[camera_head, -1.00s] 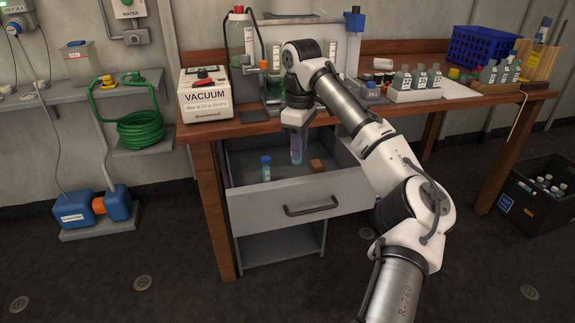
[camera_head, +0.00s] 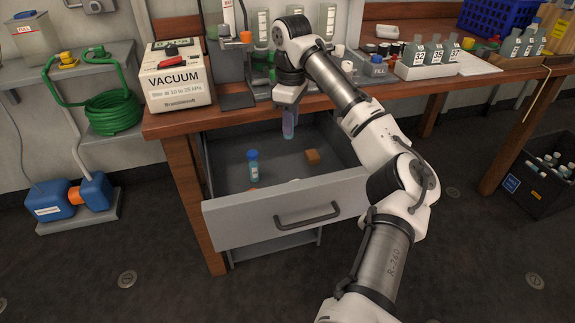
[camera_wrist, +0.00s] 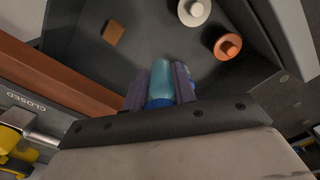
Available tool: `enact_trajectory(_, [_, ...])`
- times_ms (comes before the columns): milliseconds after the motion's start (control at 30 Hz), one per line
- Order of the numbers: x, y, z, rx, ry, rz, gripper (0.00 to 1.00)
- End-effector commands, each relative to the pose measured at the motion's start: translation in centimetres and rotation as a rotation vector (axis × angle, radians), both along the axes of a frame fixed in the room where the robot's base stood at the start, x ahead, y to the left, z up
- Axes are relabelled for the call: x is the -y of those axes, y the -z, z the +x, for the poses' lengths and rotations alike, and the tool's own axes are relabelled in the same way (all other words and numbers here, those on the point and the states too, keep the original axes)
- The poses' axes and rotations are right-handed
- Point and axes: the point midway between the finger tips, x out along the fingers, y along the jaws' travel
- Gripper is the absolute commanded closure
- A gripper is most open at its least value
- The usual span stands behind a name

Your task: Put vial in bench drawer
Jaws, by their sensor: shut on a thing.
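In the wrist view the held vial (camera_wrist: 161,82) shows a teal-blue body between the two fingers (camera_wrist: 160,88). A second blue-capped vial (camera_head: 253,166) stands upright inside the drawer at left. Whether the held vial touches the drawer floor cannot be told.
The drawer also holds a small brown block (camera_head: 312,156), a white knobbed piece (camera_wrist: 194,10) and an orange knobbed piece (camera_wrist: 228,46). The wooden bench top (camera_head: 240,119) lies just behind, with the vacuum box (camera_head: 178,82) at left. Drawer floor is free between items.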

Motion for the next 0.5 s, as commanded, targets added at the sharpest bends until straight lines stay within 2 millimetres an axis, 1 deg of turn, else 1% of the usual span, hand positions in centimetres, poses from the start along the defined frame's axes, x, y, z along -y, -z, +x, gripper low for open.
enact_trajectory(33, [0.1, 1.7, 0.0, -0.002, 0.001, 0.001, 0.96])
enact_trajectory(100, [0.1, 3.5, -0.1, -0.001, 0.0, 0.0, 0.96])
enact_trajectory(200, [0.1, 6.0, -0.1, -0.003, 0.0, -0.001, 0.96])
enact_trajectory(300, [0.0, 8.1, 0.0, 0.0, -0.001, -0.001, 0.96])
enact_trajectory(400, [0.0, 9.4, 0.0, 0.0, 0.0, 0.0, 0.96])
enact_trajectory(500, [0.0, 10.0, 0.0, 0.0, 0.0, -0.001, 0.96])
